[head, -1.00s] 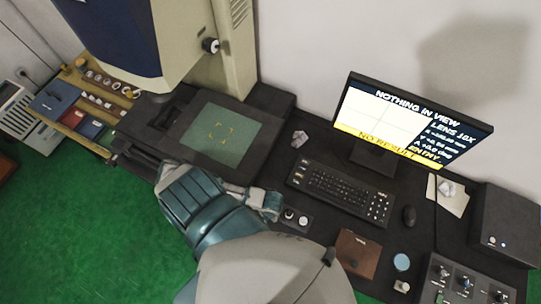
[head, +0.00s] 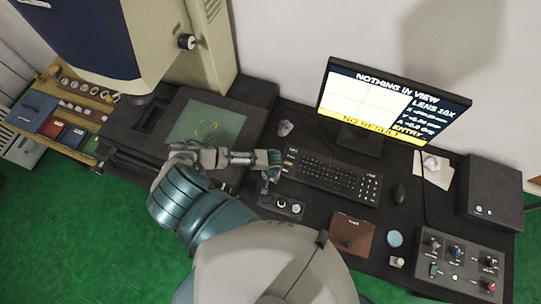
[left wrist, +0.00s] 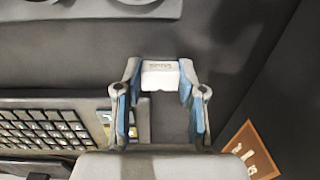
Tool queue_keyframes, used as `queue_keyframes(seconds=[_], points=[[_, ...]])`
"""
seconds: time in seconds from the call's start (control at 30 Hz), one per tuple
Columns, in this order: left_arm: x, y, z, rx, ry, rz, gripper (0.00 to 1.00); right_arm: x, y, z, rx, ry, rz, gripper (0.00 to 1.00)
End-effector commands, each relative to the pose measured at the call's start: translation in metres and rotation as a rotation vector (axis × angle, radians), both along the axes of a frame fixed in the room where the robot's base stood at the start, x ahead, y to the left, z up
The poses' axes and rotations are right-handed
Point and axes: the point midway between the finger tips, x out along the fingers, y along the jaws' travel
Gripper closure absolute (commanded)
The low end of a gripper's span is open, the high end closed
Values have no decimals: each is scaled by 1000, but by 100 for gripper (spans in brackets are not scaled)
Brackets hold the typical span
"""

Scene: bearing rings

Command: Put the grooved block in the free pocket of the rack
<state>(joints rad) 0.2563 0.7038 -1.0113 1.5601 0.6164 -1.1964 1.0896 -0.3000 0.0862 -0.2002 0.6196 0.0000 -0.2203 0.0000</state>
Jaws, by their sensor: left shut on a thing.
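My left gripper (head: 268,180) is over the dark bench, between the keyboard's left end and the small knob box. In the left wrist view its two fingers (left wrist: 160,92) are shut on a small pale block (left wrist: 160,75) with faint markings on its face. I take it for the grooved block; its groove is not clear, and the head view does not show it distinctly. The tan rack (head: 62,70) is at the far left, holding several rings and small parts. Its free pocket is too small to make out. My right gripper is not in view.
A machine with a green glass stage (head: 207,121) stands between gripper and rack, its head overhanging. Blue and red boxes (head: 72,136) lie by the rack.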

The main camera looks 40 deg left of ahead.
Motion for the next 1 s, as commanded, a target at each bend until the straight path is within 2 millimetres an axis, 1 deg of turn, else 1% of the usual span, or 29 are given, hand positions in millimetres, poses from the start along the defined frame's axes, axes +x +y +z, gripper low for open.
queue_keyframes(seconds=[0.17, 0.2, 0.27, 0.3, 0.57, 0.67, 0.77, 1.0], points=[[0, 0, 0, 0, -1, 0, 99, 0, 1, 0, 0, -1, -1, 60], [0, 0, 0, 0, -1, 0, 56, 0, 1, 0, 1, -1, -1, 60], [0, 0, 0, 0, 0, 0, 41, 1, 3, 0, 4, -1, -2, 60], [0, 0, 0, 0, 0, 0, 36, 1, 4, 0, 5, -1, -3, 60], [0, -1, 1, 1, -1, 0, 36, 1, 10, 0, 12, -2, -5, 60], [0, -1, 5, -1, -1, 0, 36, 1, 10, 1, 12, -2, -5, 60], [0, 0, 19, 0, -1, 0, 36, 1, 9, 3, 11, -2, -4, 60], [1, -3, 73, -1, -2, -1, 36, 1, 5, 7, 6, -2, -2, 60]])
